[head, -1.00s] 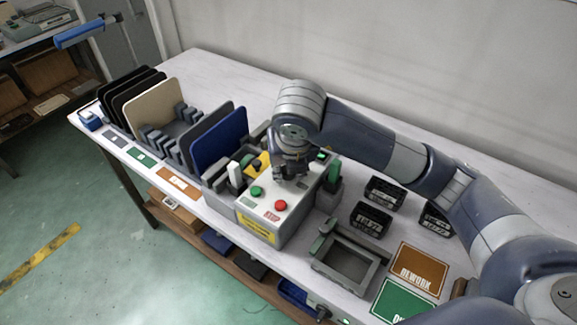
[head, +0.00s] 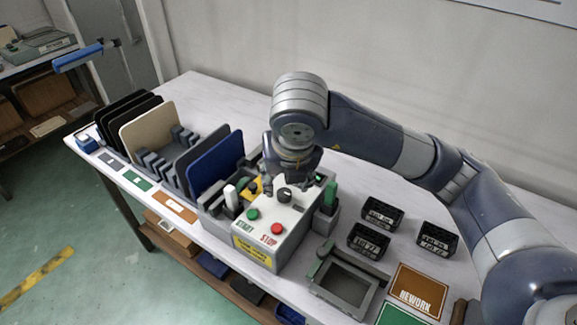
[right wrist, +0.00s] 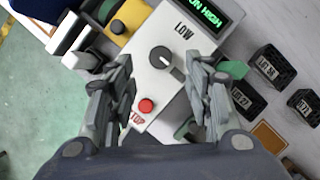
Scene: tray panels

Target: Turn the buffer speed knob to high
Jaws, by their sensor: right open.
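The buffer speed knob (head: 285,195) is a dark round dial on the light top of the control box (head: 257,246). My left gripper is out of view.
A green START button (head: 252,214) and a red STOP button (head: 277,229) sit in front of the knob. A blue panel (head: 216,168) stands left of the box. Small black bins (head: 369,240) and an empty grey frame (head: 347,282) lie to the right.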

